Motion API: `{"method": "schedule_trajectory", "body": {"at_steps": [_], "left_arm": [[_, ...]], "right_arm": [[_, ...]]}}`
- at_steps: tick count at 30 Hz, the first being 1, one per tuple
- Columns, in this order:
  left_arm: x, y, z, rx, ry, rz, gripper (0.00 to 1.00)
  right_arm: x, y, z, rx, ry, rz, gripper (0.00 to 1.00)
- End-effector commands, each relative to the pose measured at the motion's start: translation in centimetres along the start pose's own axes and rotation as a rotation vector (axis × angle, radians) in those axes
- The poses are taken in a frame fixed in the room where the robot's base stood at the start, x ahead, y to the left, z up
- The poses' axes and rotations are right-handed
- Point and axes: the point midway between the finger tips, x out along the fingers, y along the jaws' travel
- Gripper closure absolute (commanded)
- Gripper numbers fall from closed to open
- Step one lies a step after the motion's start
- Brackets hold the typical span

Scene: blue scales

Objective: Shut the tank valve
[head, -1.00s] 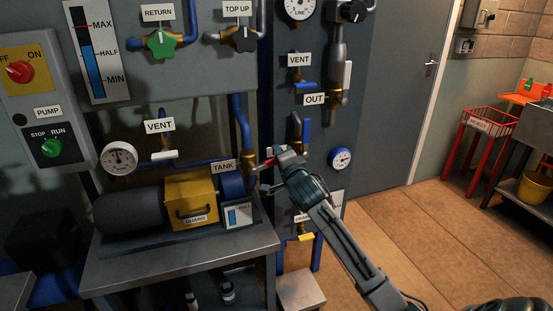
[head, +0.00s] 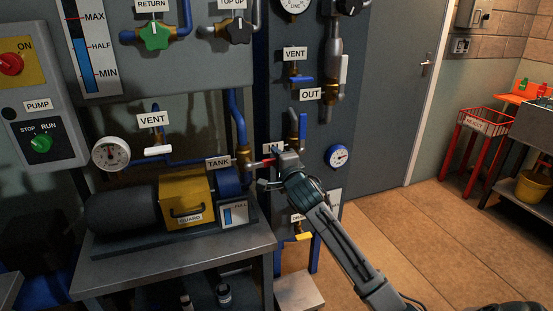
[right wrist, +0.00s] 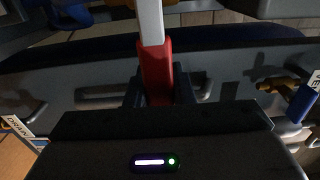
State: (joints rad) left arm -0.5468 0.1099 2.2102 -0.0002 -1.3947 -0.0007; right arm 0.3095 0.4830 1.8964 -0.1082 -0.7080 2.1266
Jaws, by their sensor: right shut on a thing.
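The tank valve sits on the blue pipe beside the TANK label (head: 219,163), with a brass body (head: 244,155). Its red lever handle (head: 264,162) points right toward my right gripper (head: 275,171). In the right wrist view the red handle (right wrist: 155,70), with a pale bar above it, stands between the fingers of my right gripper (right wrist: 158,92). The gripper is shut on the handle. The gripper's wrist hides part of the panel behind. My left gripper is not in view.
A yellow guard (head: 186,197) and dark motor stand on the grey bench (head: 178,258) to the left. A blue OUT-side lever (head: 303,125) and a blue-rimmed gauge (head: 337,156) are close to my right gripper. Open wooden floor (head: 410,240) lies to the right.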

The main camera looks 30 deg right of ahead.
Motion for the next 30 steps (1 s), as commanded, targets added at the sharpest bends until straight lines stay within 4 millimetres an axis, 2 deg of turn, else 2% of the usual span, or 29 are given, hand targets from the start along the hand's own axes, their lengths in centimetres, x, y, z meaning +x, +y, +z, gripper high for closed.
{"method": "schedule_trajectory", "body": {"at_steps": [2, 3, 6, 17, 20, 30], "left_arm": [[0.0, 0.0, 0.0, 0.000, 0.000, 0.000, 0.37], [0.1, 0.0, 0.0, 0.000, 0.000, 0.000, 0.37], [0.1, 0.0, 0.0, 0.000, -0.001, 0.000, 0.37], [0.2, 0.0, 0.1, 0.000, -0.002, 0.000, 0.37], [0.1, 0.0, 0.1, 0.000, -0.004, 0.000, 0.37], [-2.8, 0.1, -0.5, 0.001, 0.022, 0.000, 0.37]], "right_arm": [[0.0, 0.2, 0.0, 0.005, 0.000, 0.005, 1.00], [0.0, 0.2, 0.0, 0.005, 0.000, 0.005, 0.74], [0.0, 0.2, 0.0, 0.004, 0.000, 0.004, 0.56], [-0.5, 0.2, 0.0, 0.001, -0.001, 0.002, 0.56], [-1.8, 0.2, 0.0, -0.002, 0.000, 0.002, 0.56], [-8.5, 0.3, 0.0, -0.002, -0.002, 0.004, 0.56]]}}
